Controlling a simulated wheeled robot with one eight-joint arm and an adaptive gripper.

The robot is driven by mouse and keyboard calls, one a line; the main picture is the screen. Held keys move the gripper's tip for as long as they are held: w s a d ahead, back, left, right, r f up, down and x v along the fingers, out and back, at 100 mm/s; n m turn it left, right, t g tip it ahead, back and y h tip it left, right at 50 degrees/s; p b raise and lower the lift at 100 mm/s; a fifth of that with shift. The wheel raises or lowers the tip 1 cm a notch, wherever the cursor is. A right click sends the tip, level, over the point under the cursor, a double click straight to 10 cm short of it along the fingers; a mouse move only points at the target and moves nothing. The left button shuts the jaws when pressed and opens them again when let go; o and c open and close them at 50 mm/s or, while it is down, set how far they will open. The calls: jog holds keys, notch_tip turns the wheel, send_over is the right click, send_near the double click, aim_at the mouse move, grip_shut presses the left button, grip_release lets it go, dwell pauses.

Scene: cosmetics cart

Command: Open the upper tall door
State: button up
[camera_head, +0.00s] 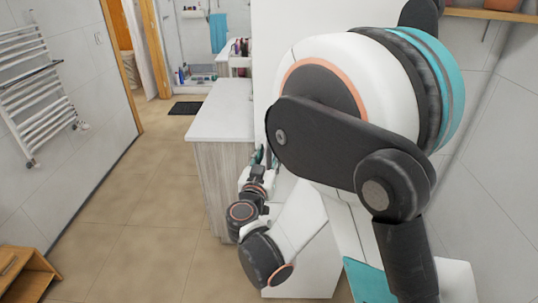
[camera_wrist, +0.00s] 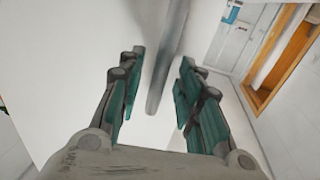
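A white flat panel, which looks like the tall door (camera_wrist: 70,60), fills the left and middle of the wrist view. A grey bar handle (camera_wrist: 165,60) runs along it. My gripper (camera_wrist: 162,75) is open, with one teal-padded finger on each side of the bar and visible gaps to both. In the head view, a tall white cabinet (camera_head: 280,25) stands mostly behind my arm. My gripper (camera_head: 258,158) is small and partly hidden there, low beside the cabinet and the counter. The handle is hidden in that view.
A white-topped counter (camera_head: 222,112) stands left of the cabinet. A towel radiator (camera_head: 35,85) hangs on the left wall, and a wooden box (camera_head: 22,272) is at lower left. The tiled floor (camera_head: 140,215) between is clear. A dark mat (camera_head: 186,108) lies farther back.

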jog(key=shift+w+d, duration=0.15)
jog(key=shift+w, duration=0.5)
grip_shut()
